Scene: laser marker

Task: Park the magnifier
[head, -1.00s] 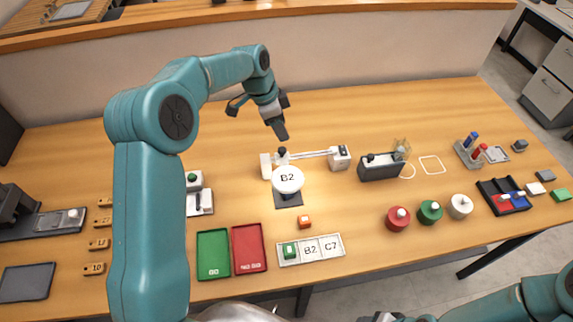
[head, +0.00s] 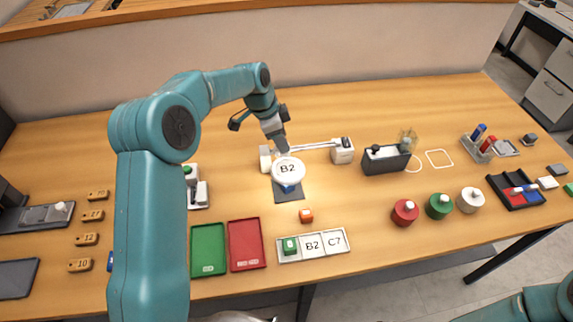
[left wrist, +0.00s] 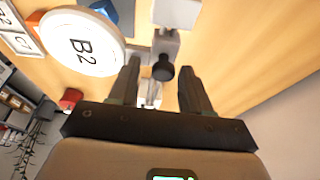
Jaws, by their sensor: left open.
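The magnifier's round white lens (head: 288,171) shows an enlarged "B2" and sits over a blue block (head: 289,188) on a dark square mat (head: 289,195). The lens also fills the upper left of the left wrist view (left wrist: 82,43). A black knob (left wrist: 163,70) on the magnifier's pale mount (left wrist: 176,12) is between and just ahead of my left gripper's fingers (left wrist: 158,72). In the head view my left gripper (head: 279,147) is open, low over the knob and behind the lens, hiding the knob. My right gripper is out of view.
A white block (head: 342,151) stands at the right end of a thin pale bar. A dark box (head: 386,159) is further right. Green (head: 208,270) and red (head: 247,266) trays, an orange cube (head: 306,215) and a labelled rack (head: 312,258) lie in front.

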